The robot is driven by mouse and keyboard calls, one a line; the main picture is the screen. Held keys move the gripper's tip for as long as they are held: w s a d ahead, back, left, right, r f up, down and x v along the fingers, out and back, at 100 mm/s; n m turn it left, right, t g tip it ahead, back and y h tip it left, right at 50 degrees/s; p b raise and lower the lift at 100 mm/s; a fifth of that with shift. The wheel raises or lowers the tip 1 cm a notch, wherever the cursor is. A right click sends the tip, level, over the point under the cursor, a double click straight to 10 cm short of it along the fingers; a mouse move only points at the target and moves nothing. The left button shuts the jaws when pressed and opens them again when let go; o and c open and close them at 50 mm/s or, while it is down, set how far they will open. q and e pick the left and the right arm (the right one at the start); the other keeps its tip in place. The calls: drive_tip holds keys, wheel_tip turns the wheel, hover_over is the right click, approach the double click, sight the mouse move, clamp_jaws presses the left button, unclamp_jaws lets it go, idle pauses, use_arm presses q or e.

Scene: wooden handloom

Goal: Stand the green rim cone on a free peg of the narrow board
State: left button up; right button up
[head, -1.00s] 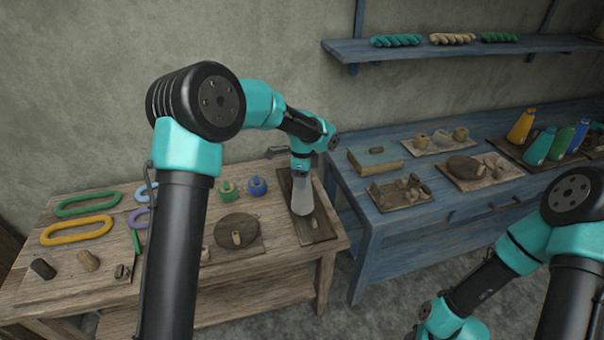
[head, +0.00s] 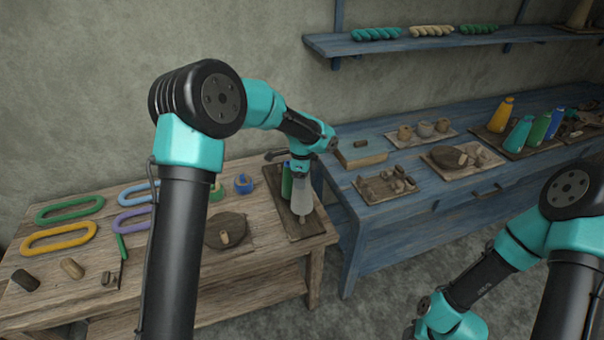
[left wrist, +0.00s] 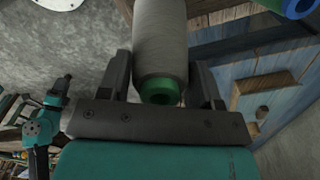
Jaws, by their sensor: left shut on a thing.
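The green rim cone (left wrist: 160,45) is a grey yarn cone with a green tube end. In the head view it (head: 302,197) hangs or stands over the narrow board (head: 307,231), wide end down and roughly upright. My left gripper (head: 300,172) is shut on it from above; in the left wrist view the two fingers (left wrist: 162,85) lie on either side of it. I cannot tell whether its lower end touches the board or a peg. A green cone (head: 286,180) stands on the board just behind it, partly hidden. My right gripper is out of view.
A blue bench (head: 385,222) with cones and trays stands close on the right. The table's right edge is near the board.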

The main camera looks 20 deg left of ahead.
use_arm(q)
drive_tip(key=shift+f, duration=3.65)
drive_tip(key=o, duration=1.4)
drive_tip(key=shift+o, duration=0.2)
wheel_tip(320, 180, up, 17)
drive_tip(key=shift+r, duration=0.2)
